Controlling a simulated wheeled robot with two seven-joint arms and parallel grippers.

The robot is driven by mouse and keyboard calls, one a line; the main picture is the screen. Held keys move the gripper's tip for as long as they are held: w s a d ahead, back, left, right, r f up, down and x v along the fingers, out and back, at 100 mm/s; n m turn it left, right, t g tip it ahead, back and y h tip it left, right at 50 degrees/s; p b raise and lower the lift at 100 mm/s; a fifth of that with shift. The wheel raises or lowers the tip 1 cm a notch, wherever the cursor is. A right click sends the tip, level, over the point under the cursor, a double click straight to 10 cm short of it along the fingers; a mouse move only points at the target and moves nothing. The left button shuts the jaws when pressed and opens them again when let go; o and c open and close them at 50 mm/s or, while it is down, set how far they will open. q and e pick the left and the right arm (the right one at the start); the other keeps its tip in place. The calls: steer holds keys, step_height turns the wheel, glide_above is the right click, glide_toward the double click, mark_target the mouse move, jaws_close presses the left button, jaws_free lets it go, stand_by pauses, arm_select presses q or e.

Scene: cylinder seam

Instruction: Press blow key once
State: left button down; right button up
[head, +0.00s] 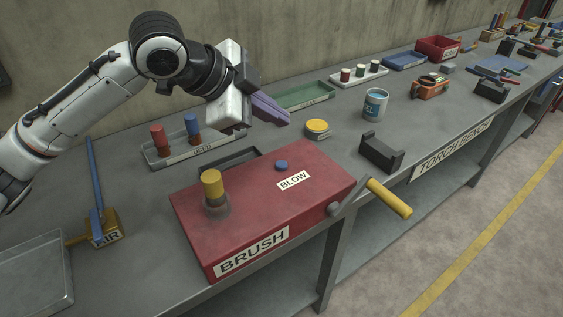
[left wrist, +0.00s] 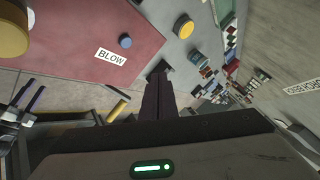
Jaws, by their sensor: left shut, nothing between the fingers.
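The blow key is a small round blue button (head: 281,165) on top of a red box (head: 320,175), beside a white BLOW label (head: 293,180). The button also shows in the left wrist view (left wrist: 125,41), with the label (left wrist: 110,56) near it. My left gripper (head: 286,119) is shut and empty, with its purple fingers above the bench behind the box. In the left wrist view its fingertips (left wrist: 160,76) are right of and below the button in the picture, apart from it. My right gripper (left wrist: 34,95) shows at the left edge of that view, its two fingers apart.
A yellow-topped post (head: 212,187) stands on the box's left part, above the BRUSH label. A yellow-handled crank (head: 388,198) sticks out at its right end. A yellow round tin (head: 317,128), a USED tray (head: 205,150) and a black holder (head: 381,153) stand nearby.

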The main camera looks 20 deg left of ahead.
mark_target(277, 170)
arm_select(q)
step_height(277, 170, down, 4)
steer(key=shift+r+b, duration=0.1)
steer(key=shift+b, duration=0.95)
step_height(277, 170, down, 2)
steer(key=b, duration=0.2)
steer(key=shift+b, duration=0.35)
steer(key=shift+f, duration=1.05)
steer(key=shift+f, duration=0.35)
